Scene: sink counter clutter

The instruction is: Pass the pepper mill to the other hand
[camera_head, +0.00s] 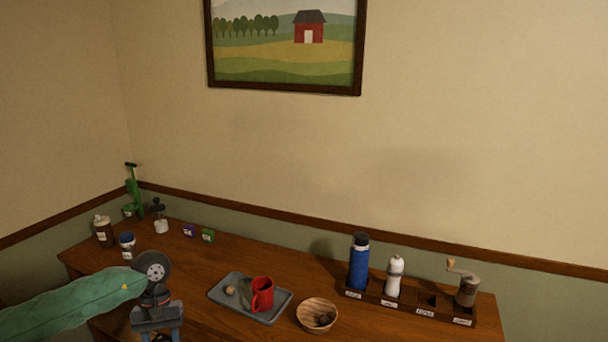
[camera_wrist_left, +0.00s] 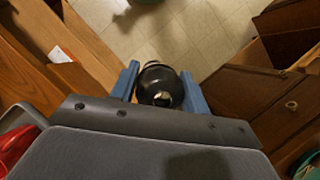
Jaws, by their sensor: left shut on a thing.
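My left gripper (camera_wrist_left: 160,82) is shut on a dark, round-topped thing with a small metal tip, which I take to be the pepper mill (camera_wrist_left: 158,80). The wrist view looks down on its top between the blue fingers, with floor below, and its lower part is hidden. In the head view the left gripper (camera_head: 158,334) is at the bottom edge, near the counter's front, and the held thing is mostly cut off or covered. My right gripper is in neither view.
A grey tray (camera_head: 219,293) with a red mug (camera_head: 263,294) and a wooden bowl (camera_head: 317,315) stand right of the gripper. A dark rack (camera_head: 400,303) holds a blue bottle (camera_head: 359,264), a white mill (camera_head: 394,277) and a crank grinder (camera_head: 467,290). Several jars stand back left.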

